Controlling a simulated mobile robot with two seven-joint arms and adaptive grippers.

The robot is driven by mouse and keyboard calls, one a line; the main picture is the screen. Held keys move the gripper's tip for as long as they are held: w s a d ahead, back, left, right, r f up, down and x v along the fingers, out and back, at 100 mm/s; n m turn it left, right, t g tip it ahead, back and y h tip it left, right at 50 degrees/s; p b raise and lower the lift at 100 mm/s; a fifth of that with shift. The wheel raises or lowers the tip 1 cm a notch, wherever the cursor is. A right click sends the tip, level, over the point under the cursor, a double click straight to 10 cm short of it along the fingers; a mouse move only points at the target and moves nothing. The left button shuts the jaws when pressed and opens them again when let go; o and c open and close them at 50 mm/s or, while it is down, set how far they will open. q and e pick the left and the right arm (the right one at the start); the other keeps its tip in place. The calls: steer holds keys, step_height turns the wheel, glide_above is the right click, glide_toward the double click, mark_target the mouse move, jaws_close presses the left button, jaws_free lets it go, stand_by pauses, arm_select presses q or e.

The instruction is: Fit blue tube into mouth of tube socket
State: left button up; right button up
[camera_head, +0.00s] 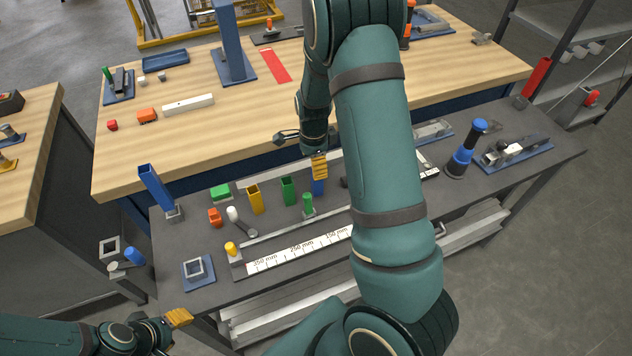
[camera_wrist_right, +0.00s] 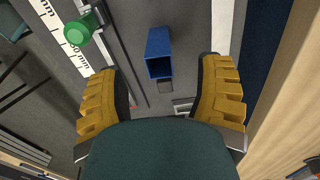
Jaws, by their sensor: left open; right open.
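A tall blue square tube (camera_head: 155,188) stands at the bench's left end. Its foot meets a small grey square socket (camera_head: 174,213); I cannot tell whether it sits inside or behind it. A shorter blue open-topped tube (camera_head: 318,187) is under my right gripper (camera_head: 319,167). My left gripper (camera_head: 179,318) is open and empty in front of the bench's left end. Which socket the task means is unclear.
Yellow (camera_head: 254,200) and green (camera_head: 289,190) open-topped tubes stand in a row with the short blue one. A white ruler strip (camera_head: 298,250) runs along the front. A square frame on a blue base (camera_head: 197,270) sits front left. My right arm hides the bench's middle.

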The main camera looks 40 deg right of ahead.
mark_target(317, 182)
steer(key=f, duration=0.6)
steer(key=shift+s+d+f, duration=0.25)
steer(key=shift+s+d, duration=0.05)
steer(key=shift+d, duration=0.05)
steer(key=shift+f, duration=0.55)
jaws_close()
